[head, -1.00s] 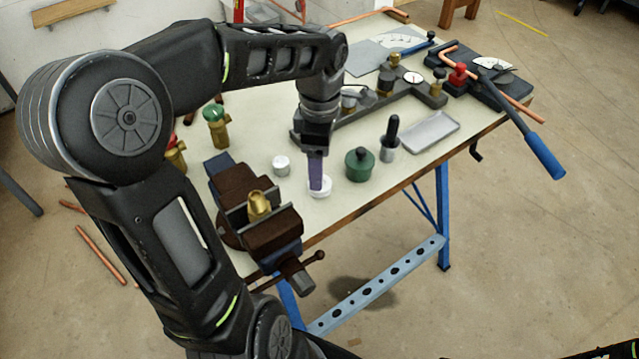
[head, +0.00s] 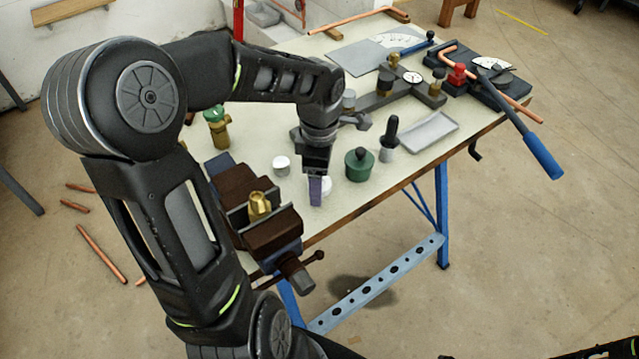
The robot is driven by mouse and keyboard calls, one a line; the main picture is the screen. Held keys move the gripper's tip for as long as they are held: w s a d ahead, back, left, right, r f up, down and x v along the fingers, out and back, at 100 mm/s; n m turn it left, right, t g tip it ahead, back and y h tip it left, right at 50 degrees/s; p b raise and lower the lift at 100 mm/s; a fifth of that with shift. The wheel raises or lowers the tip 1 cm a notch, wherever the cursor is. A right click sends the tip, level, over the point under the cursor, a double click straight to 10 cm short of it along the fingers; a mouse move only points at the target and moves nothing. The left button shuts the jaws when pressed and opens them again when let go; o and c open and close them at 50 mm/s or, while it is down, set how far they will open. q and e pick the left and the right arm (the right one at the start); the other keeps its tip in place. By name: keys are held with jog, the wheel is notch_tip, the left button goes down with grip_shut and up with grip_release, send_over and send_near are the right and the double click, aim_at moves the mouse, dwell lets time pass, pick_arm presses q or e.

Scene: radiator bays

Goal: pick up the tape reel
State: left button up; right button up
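A small white round thing (head: 327,187), which looks like the tape reel, lies on the bench top near its front edge. My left gripper (head: 316,203) points down in front of it and hides its left part. One purple finger shows, seen from the side, so its opening cannot be made out. The finger overlaps the white thing in the picture; whether they touch I cannot tell. Another small white round thing (head: 282,166) stands to the left on the bench. My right gripper is not in view.
A vise (head: 255,220) holding a brass fitting stands left of my gripper. A green round container (head: 359,165), a black-handled tool (head: 391,140) and a grey tray (head: 430,132) stand to the right. A pipe bender (head: 500,85) is at the far right of the bench (head: 345,215).

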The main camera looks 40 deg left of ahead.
pick_arm(q)
jog(key=shift+c, duration=0.5)
jog(key=c, duration=1)
notch_tip(320, 180, up, 10)
jog(key=shift+r, duration=0.1)
dwell(0.5)
